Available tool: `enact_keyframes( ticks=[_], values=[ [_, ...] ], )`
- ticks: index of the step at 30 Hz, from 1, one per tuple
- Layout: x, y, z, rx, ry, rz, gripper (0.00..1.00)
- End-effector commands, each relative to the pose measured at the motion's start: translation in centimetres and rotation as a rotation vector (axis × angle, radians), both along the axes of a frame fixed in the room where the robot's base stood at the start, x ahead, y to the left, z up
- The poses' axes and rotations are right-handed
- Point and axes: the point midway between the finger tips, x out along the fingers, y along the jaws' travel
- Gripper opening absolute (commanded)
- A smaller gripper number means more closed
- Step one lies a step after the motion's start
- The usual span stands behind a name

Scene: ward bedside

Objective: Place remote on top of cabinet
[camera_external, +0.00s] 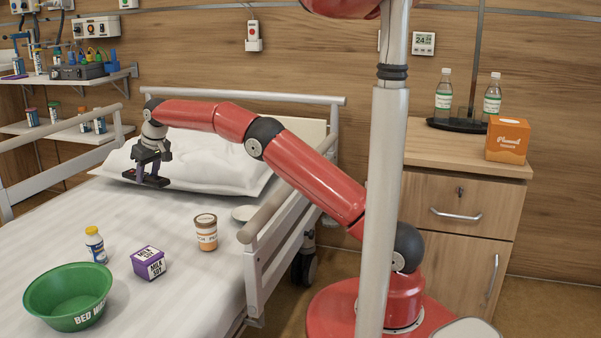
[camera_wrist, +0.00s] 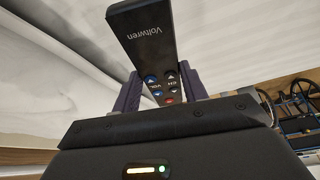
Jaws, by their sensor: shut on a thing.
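My gripper (camera_external: 150,172) is above the bed near the pillow, at the far side of the bed rail from the cabinet. It is shut on the dark remote (camera_wrist: 150,45), which shows buttons and the word Voltwren in the wrist view. In the external view the remote is a small dark bar (camera_external: 147,180) under the jaws, over the pillow's left end. The wooden cabinet (camera_external: 460,220) stands at the right, with a drawer and a door. Its top (camera_external: 432,147) is partly bare at the front.
Two clear bottles (camera_external: 443,95) on a black tray (camera_external: 458,125) and an orange box (camera_external: 507,140) occupy the cabinet top. The bed rail (camera_external: 290,200) lies between bed and cabinet.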

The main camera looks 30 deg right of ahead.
Motion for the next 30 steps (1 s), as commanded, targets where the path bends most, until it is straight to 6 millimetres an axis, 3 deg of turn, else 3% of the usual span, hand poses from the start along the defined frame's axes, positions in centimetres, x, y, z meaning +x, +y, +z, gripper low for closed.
enact_keyframes(
  ticks=[3,10,17,24,30],
  values=[
    [0.0,-0.1,-3.7,-0.002,0.002,-0.001,0.18],
    [0.0,0.0,-8.5,-0.001,0.001,0.000,0.18],
    [0.0,0.0,-10.1,0.000,0.000,-0.001,0.18],
    [0.0,0.0,-13.2,0.000,0.000,0.000,0.18],
    [0.1,0.0,-13.5,0.001,-0.002,0.000,0.18]
  ],
)
